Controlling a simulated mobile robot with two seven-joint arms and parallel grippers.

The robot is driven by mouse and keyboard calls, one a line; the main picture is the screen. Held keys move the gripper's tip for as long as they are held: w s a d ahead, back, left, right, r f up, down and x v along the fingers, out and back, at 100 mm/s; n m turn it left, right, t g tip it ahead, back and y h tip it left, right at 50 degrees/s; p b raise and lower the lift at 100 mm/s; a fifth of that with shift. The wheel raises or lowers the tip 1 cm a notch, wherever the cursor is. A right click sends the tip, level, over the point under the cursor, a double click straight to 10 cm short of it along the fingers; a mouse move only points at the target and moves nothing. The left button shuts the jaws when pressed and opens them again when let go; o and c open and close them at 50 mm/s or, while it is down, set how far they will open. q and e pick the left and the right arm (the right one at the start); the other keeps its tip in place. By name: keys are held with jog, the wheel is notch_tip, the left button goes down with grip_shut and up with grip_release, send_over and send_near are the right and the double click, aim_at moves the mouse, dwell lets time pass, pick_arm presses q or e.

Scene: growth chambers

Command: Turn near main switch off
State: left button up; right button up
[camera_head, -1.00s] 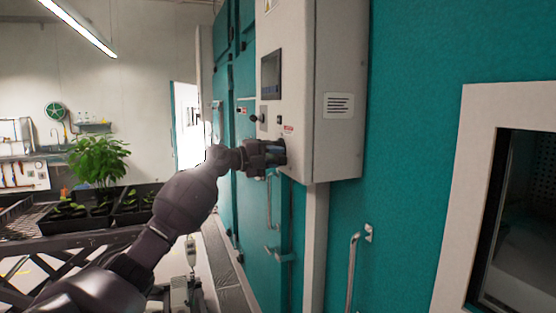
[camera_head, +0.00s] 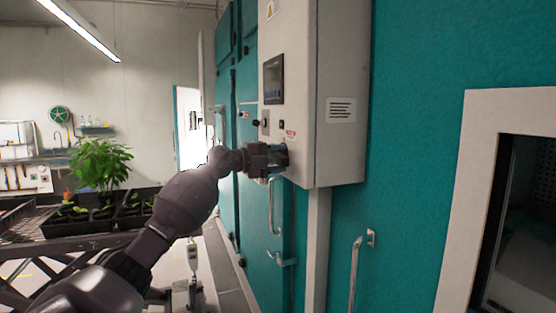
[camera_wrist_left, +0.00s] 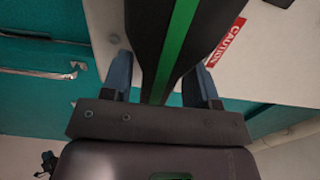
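My left gripper (camera_head: 279,158) is at the lower front of the grey control box (camera_head: 336,90), beside a red-lettered label. In the left wrist view, its two blue fingers (camera_wrist_left: 162,85) stand apart on either side of a black switch handle (camera_wrist_left: 177,42) with a green stripe. The fingertips are close against the handle's sides, but I cannot tell whether they press on it. A red CAUTION label (camera_wrist_left: 226,43) is on the box to the right of the handle. In the head view the gripper hides the handle. My right gripper is not in view.
The box hangs on a teal chamber wall (camera_head: 418,60) and bears a dark screen (camera_head: 273,79) and small knobs. Bar handles (camera_head: 355,270) stick out below it. A plant bench (camera_head: 85,243) stands at left, and a window frame (camera_head: 450,220) at right.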

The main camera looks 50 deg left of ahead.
pick_arm(q)
jog(key=b+v, duration=0.3)
jog(key=v, duration=0.8)
jog(key=shift+w+d, duration=0.1)
dwell(0.7)
